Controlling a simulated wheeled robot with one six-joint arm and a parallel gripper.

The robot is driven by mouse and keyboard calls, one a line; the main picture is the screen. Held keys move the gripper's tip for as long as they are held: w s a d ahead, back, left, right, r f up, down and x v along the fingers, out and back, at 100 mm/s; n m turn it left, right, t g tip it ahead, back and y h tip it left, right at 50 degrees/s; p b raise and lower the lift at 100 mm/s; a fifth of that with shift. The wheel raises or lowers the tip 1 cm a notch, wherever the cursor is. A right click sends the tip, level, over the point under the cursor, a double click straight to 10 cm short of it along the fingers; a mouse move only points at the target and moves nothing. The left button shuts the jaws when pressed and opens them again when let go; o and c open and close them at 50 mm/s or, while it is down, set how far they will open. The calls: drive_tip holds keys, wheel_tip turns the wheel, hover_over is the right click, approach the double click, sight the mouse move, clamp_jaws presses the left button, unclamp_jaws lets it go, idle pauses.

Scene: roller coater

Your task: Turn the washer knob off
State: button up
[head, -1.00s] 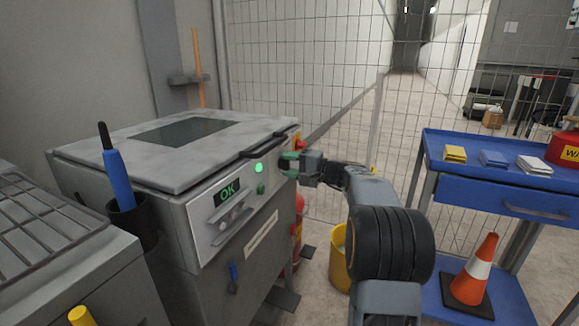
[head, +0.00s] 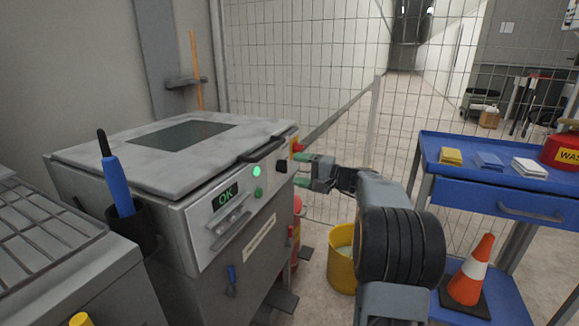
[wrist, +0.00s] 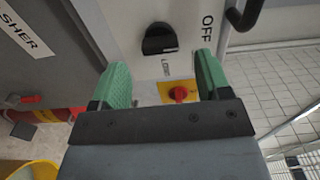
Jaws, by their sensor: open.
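The black washer knob (wrist: 160,38) is on the pale panel in the wrist view, between and beyond the fingertips. I cannot tell for certain which mark the knob points at. In the head view the knob (head: 281,166) shows dark at the right end of the washer front (head: 215,262). My gripper (head: 299,170) is open and empty, with its green fingers just right of the knob and apart from it. The gripper (wrist: 163,72) also shows in the wrist view.
A red stop button on a yellow plate (wrist: 180,93) is close by, seen between the fingers. A black handle (wrist: 243,14) is at the upper right. The OK display (head: 225,197) is lit. A yellow bucket (head: 342,262) and blue cart (head: 510,192) stand to the right.

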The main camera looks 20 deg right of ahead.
drive_tip(key=p+v, duration=0.2)
drive_tip(key=v, duration=0.7)
drive_tip(key=shift+s+d, duration=0.2)
drive_tip(key=shift+d, duration=0.05)
drive_tip(key=s+a+r+n+g+h+p, duration=0.2)
drive_tip(key=s+a+r+g+p, duration=0.3)
drive_tip(key=a+p, duration=0.4)
drive_tip(key=s+a+r+n+g+h+p, duration=0.2)
drive_tip(key=s+a+r+g+p, duration=0.15)
drive_tip(key=a+r+p, duration=0.45)
drive_tip(key=s+a+r+n+h+p, duration=0.2)
drive_tip(key=s+r+h+p, duration=0.2)
drive_tip(key=p, duration=0.6)
drive_tip(key=s+a+r+n+g+h+p, duration=0.1)
drive_tip(key=s+a+r+n+h+p, duration=0.1)
drive_tip(key=s+p, duration=0.5)
wheel_tip(320, 180, up, 3)
drive_tip(key=n+h+p, duration=0.1)
drive_tip(key=h+p, duration=0.1)
drive_tip(key=shift+s+a+r+n+p, duration=0.25)
drive_tip(key=shift+s+a+n+p, duration=0.05)
drive_tip(key=shift+s+p, duration=0.1)
drive_tip(key=shift+c, duration=0.5)
